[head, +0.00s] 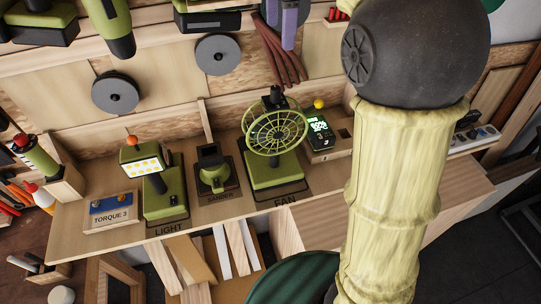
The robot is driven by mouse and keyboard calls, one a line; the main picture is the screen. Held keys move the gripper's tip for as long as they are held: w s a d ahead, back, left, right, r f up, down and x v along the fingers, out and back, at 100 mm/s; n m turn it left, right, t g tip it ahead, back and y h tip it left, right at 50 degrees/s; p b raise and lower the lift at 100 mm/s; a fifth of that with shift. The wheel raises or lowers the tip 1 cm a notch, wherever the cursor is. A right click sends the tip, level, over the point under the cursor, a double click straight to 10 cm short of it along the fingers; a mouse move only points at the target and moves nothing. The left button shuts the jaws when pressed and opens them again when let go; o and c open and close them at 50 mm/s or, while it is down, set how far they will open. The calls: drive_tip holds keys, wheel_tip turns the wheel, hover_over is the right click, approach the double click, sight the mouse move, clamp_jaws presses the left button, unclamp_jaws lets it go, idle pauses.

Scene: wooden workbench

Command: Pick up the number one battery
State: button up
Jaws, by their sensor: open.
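I cannot make out a battery with a number one on it in the head view. On the workbench (110,245) stand a green work light (165,190) over the label LIGHT, a small green sander (213,172) over SANDER, and a green caged fan (274,137) over FAN. A dark charger-like box (319,134) with a lit green screen stands right of the fan; its digits are too small to read surely. A tray (110,211) marked TORQUE 3 is at the left. My gripper is not visible; my pale-sleeved arm covers the right part of the bench.
Grey discs (115,92), a red-brown cable bundle (282,52) and green power tools (110,25) hang on the back wall. A holder with a green tool (36,157) stands at the left. Wood offcuts (194,260) lie below the front edge. A power strip (474,138) is at the right.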

sight(275, 87)
wheel_tip(275, 87, down, 11)
drive_tip(key=shift+r+p, duration=0.1)
drive_tip(key=shift+p, duration=0.25)
drive_tip(key=shift+s, duration=0.1)
drive_tip(key=shift+s+a+f+p, duration=0.15)
drive_tip(key=shift+f+p, duration=0.25)
drive_tip(key=shift+f, duration=0.3)
wheel_tip(275, 87, down, 4)
drive_tip(key=shift+a+p, duration=0.15)
drive_tip(key=shift+p, duration=0.45)
clamp_jaws()
drive_tip(key=shift+r, duration=0.15)
